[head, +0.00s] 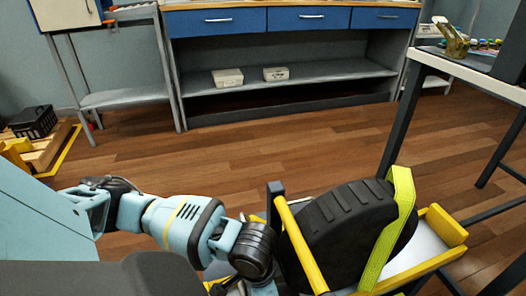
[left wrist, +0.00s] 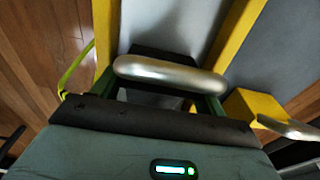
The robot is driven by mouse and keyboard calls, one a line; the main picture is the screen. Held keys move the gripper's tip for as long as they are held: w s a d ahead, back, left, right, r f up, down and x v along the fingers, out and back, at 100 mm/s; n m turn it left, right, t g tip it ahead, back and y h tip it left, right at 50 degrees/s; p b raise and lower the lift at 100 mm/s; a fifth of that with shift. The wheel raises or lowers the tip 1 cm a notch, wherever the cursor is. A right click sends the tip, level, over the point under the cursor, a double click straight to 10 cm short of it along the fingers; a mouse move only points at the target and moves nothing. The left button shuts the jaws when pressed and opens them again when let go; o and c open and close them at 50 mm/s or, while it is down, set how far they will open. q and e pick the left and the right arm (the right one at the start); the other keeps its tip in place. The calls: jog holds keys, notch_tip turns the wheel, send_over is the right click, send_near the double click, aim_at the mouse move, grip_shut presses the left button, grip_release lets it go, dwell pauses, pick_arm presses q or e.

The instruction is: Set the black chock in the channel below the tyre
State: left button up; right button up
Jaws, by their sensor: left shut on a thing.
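The black tyre (head: 335,225) stands upright in a yellow-sided frame (head: 441,226) at the lower right of the head view, with a yellow-green strap (head: 393,225) over it. My left arm reaches in from the left to the tyre's near left side; its fingertips are hidden there. In the left wrist view, my left gripper (left wrist: 168,82) is shut on a dark block, the black chock (left wrist: 160,56), partly covered by a silver rounded bar. The chock is between two yellow rails over a grey surface; I cannot tell whether it touches that surface. My right gripper is not in view.
A dark-legged table (head: 468,70) stands close to the tyre's right. A blue-drawer bench (head: 265,20) with two small boxes on its shelf is at the back. A black crate (head: 33,121) sits at the far left. The wooden floor between is clear.

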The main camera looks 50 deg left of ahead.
pick_arm(q)
jog(key=o, duration=1.3)
jog(key=shift+r+p, duration=0.35)
jog(key=shift+r, duration=0.25)
jog(key=r+p, duration=0.1)
jog(key=r, duration=0.1)
jog(key=r+p, duration=0.1)
jog(key=r, duration=0.1)
jog(key=r+p, duration=0.1)
jog(key=r, duration=0.1)
jog(key=shift+s+a+r, duration=0.15)
jog(key=shift+s+r, duration=0.2)
jog(key=shift+r, duration=0.05)
jog(key=shift+f, duration=0.1)
